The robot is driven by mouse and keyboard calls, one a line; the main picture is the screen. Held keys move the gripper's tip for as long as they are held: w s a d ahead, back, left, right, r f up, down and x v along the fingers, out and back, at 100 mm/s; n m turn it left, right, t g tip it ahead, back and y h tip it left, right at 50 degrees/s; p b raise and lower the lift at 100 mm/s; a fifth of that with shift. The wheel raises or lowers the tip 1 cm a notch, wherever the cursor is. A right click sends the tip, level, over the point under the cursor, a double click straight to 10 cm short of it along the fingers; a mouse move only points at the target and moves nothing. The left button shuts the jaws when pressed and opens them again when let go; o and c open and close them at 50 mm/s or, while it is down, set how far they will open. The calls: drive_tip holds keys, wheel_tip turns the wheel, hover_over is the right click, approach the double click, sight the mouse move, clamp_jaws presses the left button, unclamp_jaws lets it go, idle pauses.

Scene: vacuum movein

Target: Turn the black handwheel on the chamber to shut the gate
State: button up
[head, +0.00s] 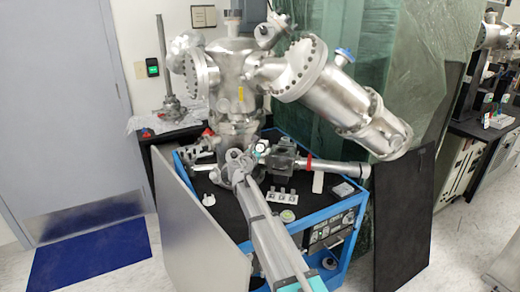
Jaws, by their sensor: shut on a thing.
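The chamber (235,72) is a shiny steel vessel with flanged ports, standing on a blue-framed cart. My arm reaches up from the bottom of the head view to the lower part of the chamber. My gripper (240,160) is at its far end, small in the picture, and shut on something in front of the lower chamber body. The black handwheel does not show clearly; my gripper and arm cover that spot. The gate inside the chamber is hidden.
The cart's dark top (232,217) holds small parts, including white-and-grey blocks (281,196) and a round pale disc (288,216). A steel pipe with a red band (308,162) extends right of my gripper. A black panel (408,215) leans at the right.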

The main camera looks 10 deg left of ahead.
drive_tip(key=m+g+h, duration=0.1)
drive_tip(key=m, duration=0.1)
drive_tip(key=m+g+h+p, duration=0.1)
drive_tip(key=m, duration=0.1)
drive_tip(key=m+h+p, duration=0.1)
drive_tip(key=m, duration=0.1)
drive_tip(key=shift+w+a+r+g+h, duration=0.2)
drive_tip(key=shift+r+g+h, duration=0.1)
drive_tip(key=shift+g, duration=0.1)
drive_tip(key=m+g+h+p, duration=0.1)
drive_tip(key=m+g+p, duration=0.1)
drive_tip(key=m+g, duration=0.1)
drive_tip(key=shift+d+m, duration=0.1)
drive_tip(key=shift+m, duration=0.7)
drive_tip(key=m+g+p, duration=0.3)
drive_tip(key=m, duration=0.1)
drive_tip(key=shift+m+g+h, duration=0.3)
drive_tip(key=shift+g, duration=0.1)
drive_tip(key=shift+s+d+f+m+g+p, duration=0.1)
drive_tip(key=shift+f+m+g+p, duration=0.05)
drive_tip(key=shift+m+g+p, duration=0.3)
drive_tip(key=shift+s+f+m+g+p, duration=0.1)
drive_tip(key=shift+m+g+p, duration=0.25)
drive_tip(key=shift+m+p, duration=0.15)
drive_tip(key=o, duration=1)
drive_tip(key=shift+f, duration=0.1)
drive_tip(key=shift+b, duration=0.35)
